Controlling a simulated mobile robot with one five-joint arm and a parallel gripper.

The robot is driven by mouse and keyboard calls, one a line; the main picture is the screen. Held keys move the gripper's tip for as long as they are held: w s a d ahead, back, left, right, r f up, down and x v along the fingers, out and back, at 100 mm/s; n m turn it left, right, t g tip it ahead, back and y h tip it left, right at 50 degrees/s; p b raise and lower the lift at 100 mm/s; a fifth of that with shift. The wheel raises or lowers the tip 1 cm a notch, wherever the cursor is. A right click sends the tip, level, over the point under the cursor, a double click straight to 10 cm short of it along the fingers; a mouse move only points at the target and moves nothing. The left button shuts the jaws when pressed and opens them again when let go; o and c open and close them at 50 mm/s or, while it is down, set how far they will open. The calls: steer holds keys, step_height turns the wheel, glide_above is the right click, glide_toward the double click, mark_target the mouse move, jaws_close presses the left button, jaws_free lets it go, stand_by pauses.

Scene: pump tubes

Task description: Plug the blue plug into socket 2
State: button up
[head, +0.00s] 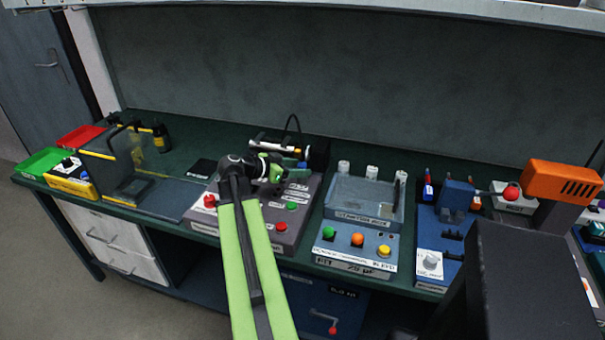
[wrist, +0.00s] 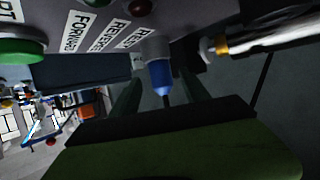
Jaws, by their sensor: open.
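The blue plug (wrist: 159,76) shows in the wrist view, with a dark tip or cable toward the lower side. Its upper end meets a grey round collar (wrist: 152,46) on the panel; I cannot tell whether that collar is socket 2 or how deep the plug sits. My gripper (wrist: 157,92) is open, with one dark finger on each side of the plug; contact is not clear. In the head view my gripper (head: 277,172) is at the back of the grey pump panel (head: 290,232), and the plug cannot be made out there. No socket number is readable.
Labels reading FORWARD and REVERSE (wrist: 108,36) and a green button (wrist: 20,48) are close to my gripper. A metal and yellow rod-like part (wrist: 265,36) is at its right. A blue-grey tray box (head: 365,205) stands right of the panel. A clear guard (head: 125,160) stands left.

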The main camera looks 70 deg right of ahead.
steer(key=b+x, duration=0.2)
steer(key=x, duration=0.3)
steer(key=shift+w+d, duration=0.1)
steer(key=shift+d, duration=0.05)
jaws_close()
